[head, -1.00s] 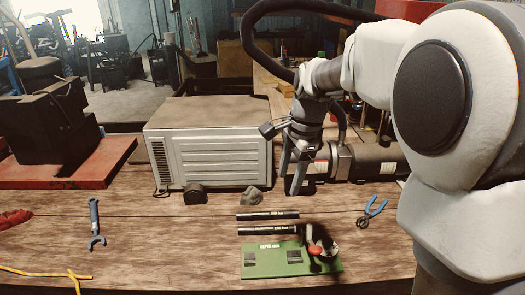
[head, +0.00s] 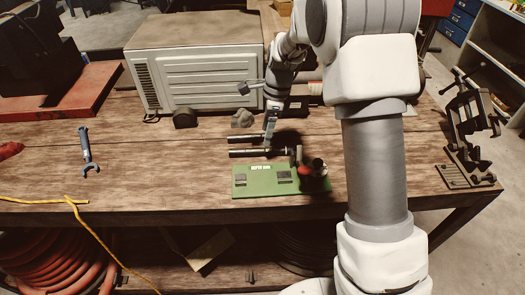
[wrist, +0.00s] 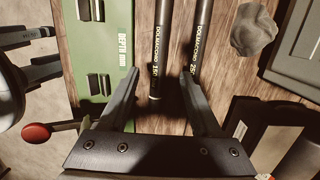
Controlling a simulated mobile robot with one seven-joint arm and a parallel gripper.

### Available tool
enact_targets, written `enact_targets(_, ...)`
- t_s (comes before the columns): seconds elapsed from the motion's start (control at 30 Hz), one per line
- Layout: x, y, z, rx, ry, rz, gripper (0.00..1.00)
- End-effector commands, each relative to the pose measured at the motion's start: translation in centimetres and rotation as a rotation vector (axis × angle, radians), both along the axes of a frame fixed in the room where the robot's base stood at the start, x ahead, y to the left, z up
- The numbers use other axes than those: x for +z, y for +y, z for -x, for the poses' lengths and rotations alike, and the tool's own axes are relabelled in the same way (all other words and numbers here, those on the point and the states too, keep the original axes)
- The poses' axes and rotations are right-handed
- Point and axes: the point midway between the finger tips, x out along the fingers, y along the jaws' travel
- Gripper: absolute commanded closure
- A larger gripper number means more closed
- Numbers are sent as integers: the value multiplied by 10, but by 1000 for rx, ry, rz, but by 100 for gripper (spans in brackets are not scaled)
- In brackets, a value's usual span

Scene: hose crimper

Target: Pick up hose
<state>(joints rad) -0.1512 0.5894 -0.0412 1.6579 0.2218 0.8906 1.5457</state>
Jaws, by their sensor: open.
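Two black hoses lie side by side on the wooden table, the near hose (head: 243,153) and the far hose (head: 240,138). In the wrist view the near hose (wrist: 160,45) is the left one, marked 150, and the far hose (wrist: 196,35) is the right one, marked 250. My gripper (head: 269,143) is open and empty above their right ends. In the wrist view my gripper (wrist: 160,78) has the near hose between its fingers, and the right finger covers the far hose's end. Contact cannot be told. The green crimper board (head: 262,190) lies in front of the hoses.
The crimper's red-knobbed lever (wrist: 36,133) stands close beside my left finger. A grey lump (head: 242,119) and a white metal box (head: 195,65) are behind the hoses. A blue wrench (head: 86,150) lies left.

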Motion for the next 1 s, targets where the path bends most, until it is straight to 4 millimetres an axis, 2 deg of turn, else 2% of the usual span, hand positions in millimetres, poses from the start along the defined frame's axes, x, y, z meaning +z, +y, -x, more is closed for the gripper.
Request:
enact_targets(0.27, -21, 3, 1, 0, 1, 0, 35)
enact_targets(0.53, -59, 10, 2, 0, 1, 0, 35)
enact_targets(0.83, -65, 11, 2, 1, -1, 0, 35)
enact_targets(0.87, -65, 11, 2, 1, -1, 0, 39)
enact_targets(1.0, -65, 11, 2, 1, -1, 0, 64)
